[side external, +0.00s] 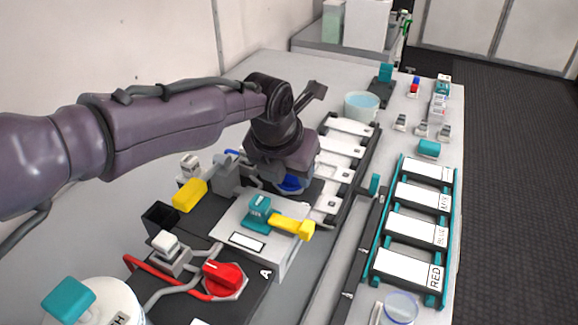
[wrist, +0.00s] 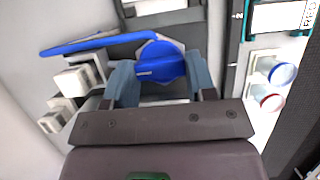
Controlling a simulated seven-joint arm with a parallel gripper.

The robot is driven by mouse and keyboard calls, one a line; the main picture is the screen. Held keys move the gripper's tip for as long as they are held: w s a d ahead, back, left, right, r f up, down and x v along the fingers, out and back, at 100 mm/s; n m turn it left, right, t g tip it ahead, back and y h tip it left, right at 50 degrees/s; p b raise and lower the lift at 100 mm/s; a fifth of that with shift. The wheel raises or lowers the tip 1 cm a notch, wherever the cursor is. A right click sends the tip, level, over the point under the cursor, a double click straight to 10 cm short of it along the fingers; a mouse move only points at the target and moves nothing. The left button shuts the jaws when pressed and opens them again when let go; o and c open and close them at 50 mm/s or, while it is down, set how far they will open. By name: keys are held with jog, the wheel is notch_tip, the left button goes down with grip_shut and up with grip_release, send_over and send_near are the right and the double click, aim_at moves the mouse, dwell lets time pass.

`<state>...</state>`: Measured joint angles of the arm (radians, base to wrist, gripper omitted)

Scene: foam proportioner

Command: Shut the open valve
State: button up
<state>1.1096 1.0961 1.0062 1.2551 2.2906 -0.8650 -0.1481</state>
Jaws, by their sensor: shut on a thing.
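In the wrist view a round blue valve knob (wrist: 160,63) with a raised bar sits between the two grey-blue fingers of my gripper (wrist: 160,80). My gripper is shut on this knob. A blue hose (wrist: 90,44) runs left from beside it. In the side external view only part of the blue knob (side external: 291,184) shows beneath my gripper (side external: 283,172); the fingers are mostly hidden by my wrist. A red valve knob (side external: 222,276) stands nearer the camera on the dark panel, with red and grey hoses beside it.
A grey box with a teal block and yellow lever (side external: 292,227) stands close in front of my gripper. A yellow block (side external: 190,194) is to its left. A rack of white plates (side external: 345,150) and a teal labelled rack (side external: 413,230) lie to the right. A water container (side external: 361,106) is behind.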

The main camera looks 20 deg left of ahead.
jog(key=o, duration=0.7)
jog(key=shift+c, duration=0.2)
jog(key=v, duration=1.3)
